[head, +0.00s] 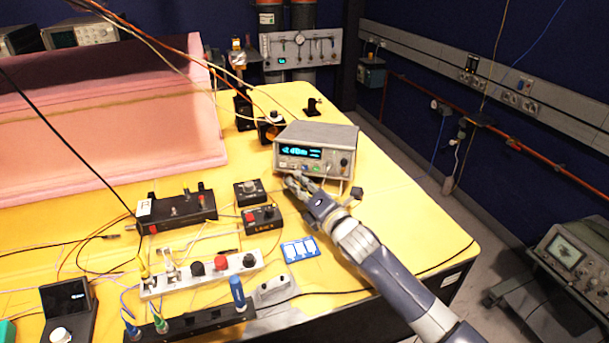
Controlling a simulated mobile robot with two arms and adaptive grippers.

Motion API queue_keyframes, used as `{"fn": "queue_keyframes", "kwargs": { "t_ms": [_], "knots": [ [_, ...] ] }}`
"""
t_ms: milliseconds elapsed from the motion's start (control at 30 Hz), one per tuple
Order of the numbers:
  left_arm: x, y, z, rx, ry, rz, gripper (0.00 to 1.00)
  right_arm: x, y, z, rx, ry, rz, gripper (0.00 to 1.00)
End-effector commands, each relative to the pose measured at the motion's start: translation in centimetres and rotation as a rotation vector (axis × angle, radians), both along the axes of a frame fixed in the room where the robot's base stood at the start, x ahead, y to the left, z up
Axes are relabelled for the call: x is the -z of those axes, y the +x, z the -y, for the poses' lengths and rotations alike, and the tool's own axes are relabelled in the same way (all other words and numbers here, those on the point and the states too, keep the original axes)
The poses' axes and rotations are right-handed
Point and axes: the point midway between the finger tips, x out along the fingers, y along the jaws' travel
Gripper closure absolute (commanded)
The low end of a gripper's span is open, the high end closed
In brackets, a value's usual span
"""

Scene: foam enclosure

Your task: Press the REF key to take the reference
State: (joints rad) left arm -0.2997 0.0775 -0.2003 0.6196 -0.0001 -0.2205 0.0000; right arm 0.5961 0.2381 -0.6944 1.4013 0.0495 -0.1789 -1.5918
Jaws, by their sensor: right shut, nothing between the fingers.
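A grey bench instrument (316,149) with a lit blue-green display (301,152) stands on the yellow table near its right rear. A row of small keys lies below the display; their labels are too small to read, so I cannot tell which is REF. My right gripper (291,181) is shut and empty, with its fingertips close to the lower left of the instrument's front. I cannot tell whether the fingertips touch a key. The gripper hides part of the front's lower edge. My left gripper is not in view.
Small black boxes (262,219) and a blue-and-white card (300,249) lie left of my right arm. A white strip with plugs (201,275) is nearer. A pink foam enclosure (110,135) fills the left rear. Cables hang across the upper left. The table's right side is mostly clear.

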Motion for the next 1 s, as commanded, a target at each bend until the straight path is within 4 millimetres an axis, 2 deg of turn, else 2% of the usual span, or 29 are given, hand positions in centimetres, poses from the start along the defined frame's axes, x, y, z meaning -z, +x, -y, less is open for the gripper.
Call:
{"fn": "queue_keyframes", "kwargs": {
  "t_ms": [33,300,1000],
  "knots": [
    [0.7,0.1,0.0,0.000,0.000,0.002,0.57,0.4,0.6,0.1,0.000,-0.003,0.002,1.00],
    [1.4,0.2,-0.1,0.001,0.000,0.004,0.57,0.5,2.2,0.6,0.001,-0.002,0.001,1.00],
    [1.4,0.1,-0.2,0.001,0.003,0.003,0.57,0.5,2.3,0.6,0.001,0.000,0.000,1.00]
  ]
}}
